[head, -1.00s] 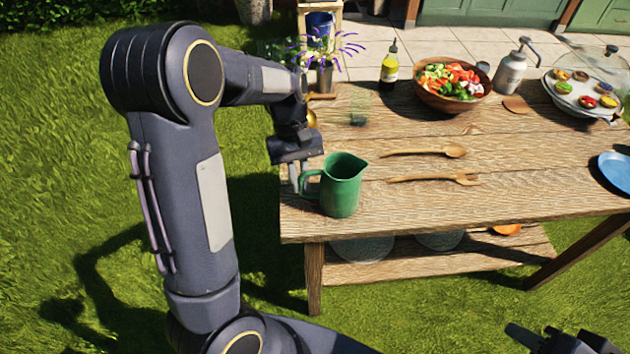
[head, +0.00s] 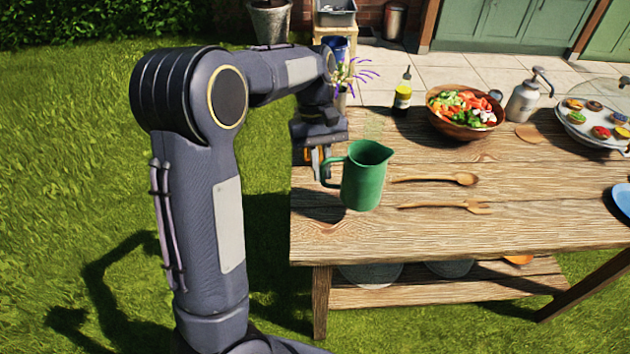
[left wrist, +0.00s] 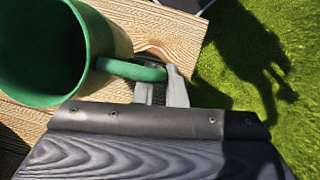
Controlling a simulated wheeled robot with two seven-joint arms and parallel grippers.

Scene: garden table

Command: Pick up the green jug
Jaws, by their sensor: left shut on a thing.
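The green jug (head: 364,178) is upright, its spout to the right and its handle to the left. It hangs a little above the left end of the wooden table (head: 420,232). My left gripper (head: 323,172) is shut on the jug's handle, to the left of the jug's body. In the left wrist view the jug's open mouth (left wrist: 45,48) fills the upper left, and the gripper fingers (left wrist: 165,88) are at the handle. The jug's base is hidden in that view. My right gripper is not in view.
A wooden spoon (head: 440,179) and a wooden fork (head: 450,207) lie right of the jug. A flower pot (head: 340,100) is near the arm.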

